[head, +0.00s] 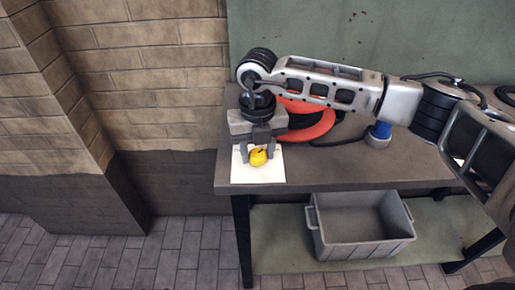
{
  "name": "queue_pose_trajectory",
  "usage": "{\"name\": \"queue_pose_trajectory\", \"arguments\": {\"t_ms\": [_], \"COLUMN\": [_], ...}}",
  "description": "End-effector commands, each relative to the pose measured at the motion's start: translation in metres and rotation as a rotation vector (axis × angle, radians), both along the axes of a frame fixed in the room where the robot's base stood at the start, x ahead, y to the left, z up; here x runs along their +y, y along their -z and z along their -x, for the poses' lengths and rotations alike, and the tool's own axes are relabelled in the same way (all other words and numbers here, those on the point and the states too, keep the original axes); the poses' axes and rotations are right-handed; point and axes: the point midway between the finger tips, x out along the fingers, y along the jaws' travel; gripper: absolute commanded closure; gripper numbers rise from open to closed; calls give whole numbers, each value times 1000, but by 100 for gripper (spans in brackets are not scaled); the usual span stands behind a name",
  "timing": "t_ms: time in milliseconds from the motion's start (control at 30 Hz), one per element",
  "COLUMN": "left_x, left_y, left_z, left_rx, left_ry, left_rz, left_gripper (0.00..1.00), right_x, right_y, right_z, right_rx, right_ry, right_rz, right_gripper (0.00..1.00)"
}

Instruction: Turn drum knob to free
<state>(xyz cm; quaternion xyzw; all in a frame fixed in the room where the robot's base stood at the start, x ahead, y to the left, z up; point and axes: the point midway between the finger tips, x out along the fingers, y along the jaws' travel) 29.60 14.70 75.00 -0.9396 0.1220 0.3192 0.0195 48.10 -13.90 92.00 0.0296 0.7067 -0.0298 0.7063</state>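My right gripper (258,154) reaches in from the right and points down at the left end of the workbench. Its two fingers stand apart, one on each side of a small round yellow thing (258,159). I cannot tell whether the fingers touch it. The yellow thing rests on a white square sheet (245,175) at the bench's front left corner. A red-orange ring-shaped thing (322,128), like a drum or reel, lies behind the gripper and is partly hidden by my arm. No knob can be made out on it. My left gripper is not in view.
The grey workbench (390,172) has bare room at its front middle. A blue-and-grey piece (379,134) and a dark cable (340,143) lie behind it. A grey open bin (362,248) stands on the lower shelf. A brick wall (150,100) is at the left.

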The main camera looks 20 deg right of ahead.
Motion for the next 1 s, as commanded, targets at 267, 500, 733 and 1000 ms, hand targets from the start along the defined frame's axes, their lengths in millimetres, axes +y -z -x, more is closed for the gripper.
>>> {"name": "queue_pose_trajectory", "arguments": {"t_ms": [267,500,733,1000], "left_x": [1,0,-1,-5], "left_y": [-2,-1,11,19], "left_z": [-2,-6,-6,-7], "left_rx": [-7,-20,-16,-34], "left_ry": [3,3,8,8], "left_rz": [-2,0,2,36], "left_gripper": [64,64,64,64], "right_x": [0,0,0,0], "right_y": [0,1,2,2], "right_z": [0,-1,-1,-1], "right_rx": [-1,-2,-4,-5], "right_ry": [-3,-58,-209,-460], "right_rz": [0,1,-1,0], "right_gripper": [87,87,87,87]}}
